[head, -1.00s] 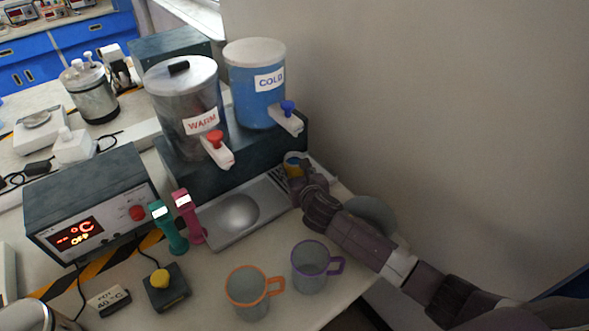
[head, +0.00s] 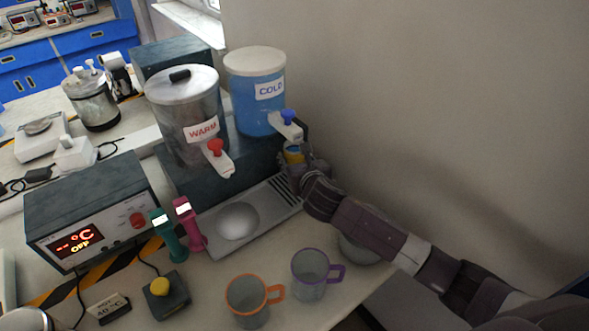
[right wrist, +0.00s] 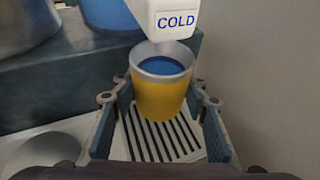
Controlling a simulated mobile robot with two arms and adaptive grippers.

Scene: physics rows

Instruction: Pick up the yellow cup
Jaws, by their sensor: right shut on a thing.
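The yellow cup (right wrist: 161,97) is in the right wrist view, upright, with blue showing inside it. It sits between the fingers of my right gripper (right wrist: 158,110), which is shut on it. The cup is under the white COLD spout (right wrist: 172,18), above a slotted drain grate (right wrist: 155,143). In the head view the cup (head: 293,155) is small and partly hidden by my right gripper (head: 296,165). I cannot tell how far the cup is above the grate. My left gripper is not in view.
The blue COLD tank (head: 256,95) and the WARM tank (head: 186,115) stand behind the drip tray (head: 262,215). Orange-rimmed (head: 249,298) and purple-rimmed (head: 310,270) cups stand at the front. A control box (head: 90,210) is at left. A wall (head: 430,110) closes the right side.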

